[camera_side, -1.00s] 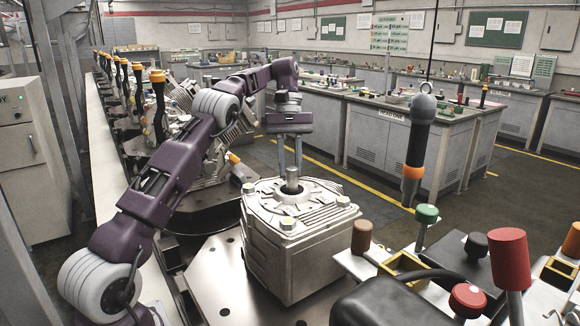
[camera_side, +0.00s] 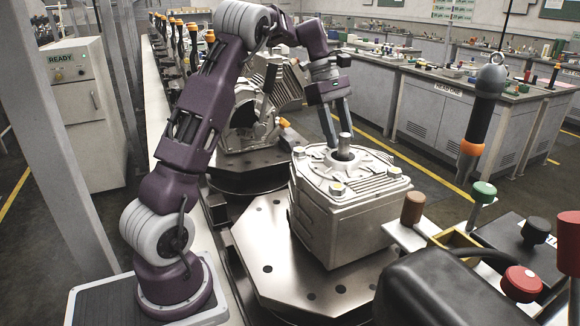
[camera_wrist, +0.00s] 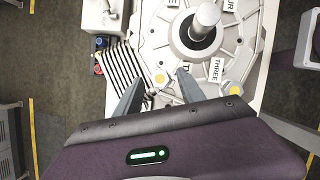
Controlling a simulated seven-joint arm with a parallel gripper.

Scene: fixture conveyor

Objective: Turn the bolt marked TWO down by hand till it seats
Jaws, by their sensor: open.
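A pale metal housing (camera_side: 345,230) stands on a steel plate, with a shaft (camera_side: 344,148) upright at the centre of its top. The shaft also shows in the wrist view (camera_wrist: 205,20). My gripper (camera_side: 335,143) points down behind the shaft in the side view. In the wrist view my gripper (camera_wrist: 158,86) is open, and a yellowish bolt head (camera_wrist: 161,78) shows between and just beyond the fingertips, with no visible contact. A tag reading THREE (camera_wrist: 216,68) lies near another bolt (camera_wrist: 235,90). A tag beside the right finger is mostly hidden; I cannot read TWO anywhere.
A hanging tool (camera_side: 483,108) with an orange band is right of the housing. A front-right bench carries a green knob (camera_side: 483,191), a brown knob (camera_side: 412,208) and a red knob (camera_side: 521,283). Another machined part (camera_side: 258,110) stands behind. The steel plate (camera_side: 290,275) has bare room in front.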

